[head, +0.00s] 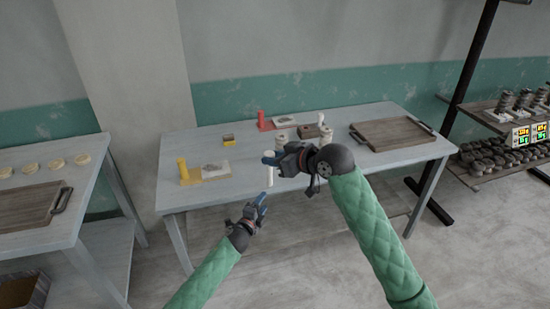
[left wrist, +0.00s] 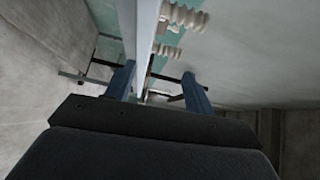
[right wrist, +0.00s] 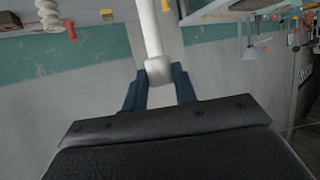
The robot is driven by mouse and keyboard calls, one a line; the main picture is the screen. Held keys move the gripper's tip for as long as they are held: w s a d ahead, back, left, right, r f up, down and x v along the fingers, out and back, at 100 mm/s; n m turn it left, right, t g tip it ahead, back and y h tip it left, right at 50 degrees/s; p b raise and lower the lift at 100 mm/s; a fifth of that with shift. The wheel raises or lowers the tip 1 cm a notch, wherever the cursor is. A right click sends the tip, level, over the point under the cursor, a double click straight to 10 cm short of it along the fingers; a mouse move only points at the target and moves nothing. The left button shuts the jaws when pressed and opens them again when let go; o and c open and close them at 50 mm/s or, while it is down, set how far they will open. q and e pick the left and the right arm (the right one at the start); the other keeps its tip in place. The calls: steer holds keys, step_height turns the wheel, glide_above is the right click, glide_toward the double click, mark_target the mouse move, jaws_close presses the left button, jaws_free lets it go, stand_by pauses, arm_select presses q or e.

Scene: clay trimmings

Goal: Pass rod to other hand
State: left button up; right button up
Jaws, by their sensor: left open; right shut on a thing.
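The white rod (head: 269,177) hangs roughly upright below my right gripper (head: 270,160), in front of the table's front edge. In the right wrist view, my right gripper's blue fingers (right wrist: 158,92) are shut on the rod's thicker, block-like end (right wrist: 158,70), and its shaft (right wrist: 150,28) runs away from them. My left gripper (head: 262,200) is open just below the rod's lower end, seemingly apart from it. In the left wrist view its fingers (left wrist: 160,82) stand wide apart. A pale strip shows between them there, and I cannot tell whether the rod is part of it.
The grey table (head: 215,140) stands behind both grippers. Another table (head: 85,185) is at left, a shelf (head: 500,150) at right.

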arm_select(q)
steer(key=s+a+f+n+g+y, duration=0.2)
steer(key=s+a+f+n, duration=0.15)
steer(key=s+f, duration=0.5)
steer(key=s+a+f+n+g+y, duration=0.2)
steer(key=s+f+n, duration=0.3)
steer(key=f, duration=0.6)
steer(key=s+a+f+n+g+y, duration=0.2)
steer(key=s+a+f+n, duration=0.1)
steer(key=s+f, duration=0.6)
steer(key=s+a+f+n+g, duration=0.1)
steer(key=s+f+n+g, duration=0.1)
steer(key=s+f, duration=0.4)
steer(key=s+a+f+n+g, duration=0.1)
steer(key=s+f+n+g, duration=0.2)
steer(key=s, duration=1.3)
steer(key=s+a+f+n+g, duration=0.1)
steer(key=s+f+n+g, duration=0.2)
steer(key=s+f, duration=0.7)
steer(key=shift+s+a, duration=0.4)
steer(key=shift+s, duration=0.65)
